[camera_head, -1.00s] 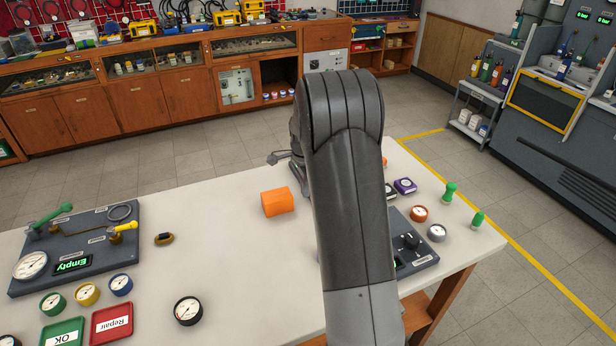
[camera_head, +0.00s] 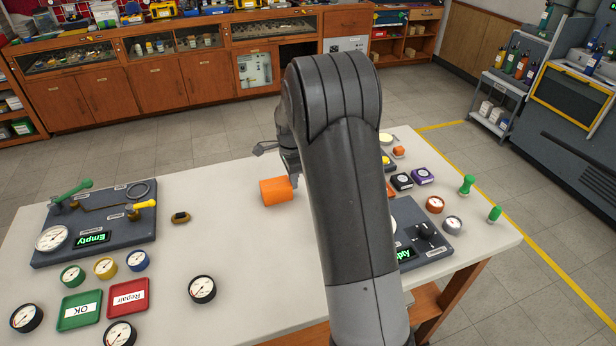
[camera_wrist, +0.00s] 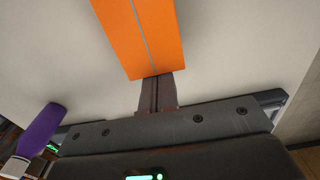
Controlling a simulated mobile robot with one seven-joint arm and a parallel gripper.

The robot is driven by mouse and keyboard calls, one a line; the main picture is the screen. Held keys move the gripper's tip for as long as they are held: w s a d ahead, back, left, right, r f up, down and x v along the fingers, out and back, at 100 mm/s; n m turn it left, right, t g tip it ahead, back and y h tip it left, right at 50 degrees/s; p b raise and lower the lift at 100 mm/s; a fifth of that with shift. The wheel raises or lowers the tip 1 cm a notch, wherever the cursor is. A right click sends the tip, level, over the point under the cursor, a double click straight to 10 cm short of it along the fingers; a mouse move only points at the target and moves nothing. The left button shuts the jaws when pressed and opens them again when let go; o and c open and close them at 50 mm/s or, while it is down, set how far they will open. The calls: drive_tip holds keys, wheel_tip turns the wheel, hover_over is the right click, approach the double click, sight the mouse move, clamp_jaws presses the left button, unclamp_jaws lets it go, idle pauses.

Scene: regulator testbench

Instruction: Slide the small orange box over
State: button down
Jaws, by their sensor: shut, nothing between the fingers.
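The orange box (camera_head: 276,191) lies on the white table, left of my arm in the head view. It also shows at the top of the wrist view (camera_wrist: 142,35), with a thin grey line along its face. My gripper (camera_wrist: 157,80) is shut and empty, its fingertips at the box's near end, apparently touching it. In the head view my gripper (camera_head: 294,182) is at the box's right side, mostly hidden behind my arm.
Left of the box are a dark brass-rimmed piece (camera_head: 181,217) and a grey test board (camera_head: 62,254). Gauges and trays (camera_head: 78,310) lie at front left. Another board (camera_head: 430,247) and purple item (camera_head: 422,175) are at right. Table between is clear.

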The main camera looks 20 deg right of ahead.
drive_tip(key=a, duration=1.5)
drive_tip(key=shift+d, duration=0.2)
